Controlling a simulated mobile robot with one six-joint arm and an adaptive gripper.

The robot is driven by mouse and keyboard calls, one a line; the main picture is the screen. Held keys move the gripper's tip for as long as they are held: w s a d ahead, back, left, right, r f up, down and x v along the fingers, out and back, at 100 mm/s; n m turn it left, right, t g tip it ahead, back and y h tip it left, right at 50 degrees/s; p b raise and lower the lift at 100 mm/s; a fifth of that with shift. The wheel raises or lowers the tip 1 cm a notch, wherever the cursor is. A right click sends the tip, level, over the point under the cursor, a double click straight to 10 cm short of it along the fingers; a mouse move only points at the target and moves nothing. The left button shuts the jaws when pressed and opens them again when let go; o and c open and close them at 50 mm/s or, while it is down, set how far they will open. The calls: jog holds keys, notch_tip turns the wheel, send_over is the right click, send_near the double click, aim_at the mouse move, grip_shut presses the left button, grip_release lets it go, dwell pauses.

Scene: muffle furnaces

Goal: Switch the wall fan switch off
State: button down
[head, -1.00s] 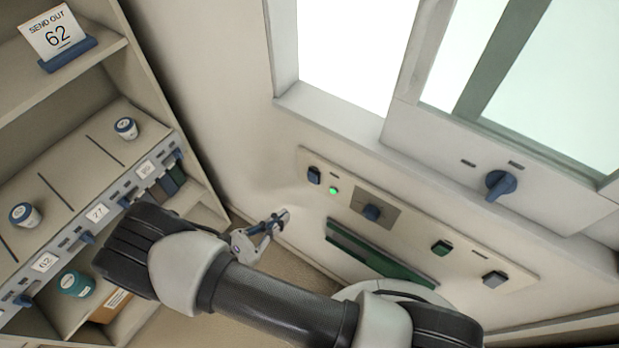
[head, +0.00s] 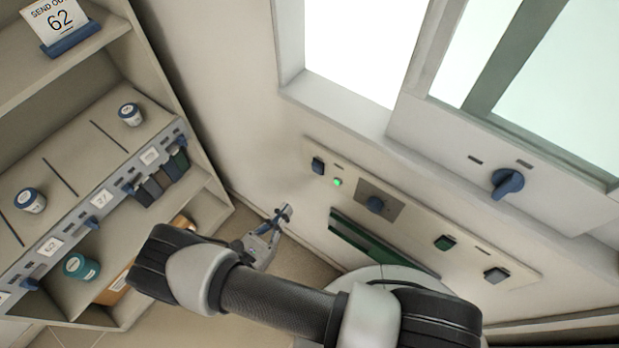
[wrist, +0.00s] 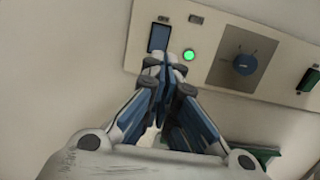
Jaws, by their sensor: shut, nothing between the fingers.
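A wall panel (head: 410,222) under the window carries a dark blue rocker switch (head: 318,166) at its left end, with a lit green lamp (head: 337,182) beside it. No label naming the fan is readable. In the wrist view the rocker (wrist: 158,38) and the glowing lamp (wrist: 189,55) lie just beyond my fingertips. My gripper (head: 285,210) is shut and empty, below and left of the rocker in the head view. In the wrist view my gripper (wrist: 170,60) points at the panel, its tips overlapping the area just below the rocker. Contact cannot be told.
The panel also has a blue rotary knob (head: 375,204), a green switch (head: 445,242) and a grey switch (head: 496,275). Another blue knob (head: 507,183) sits under the window. A shelf (head: 95,160) with jars stands left.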

aim_at(316, 170)
jog(key=x, duration=1.2)
jog(key=shift+r, duration=0.1)
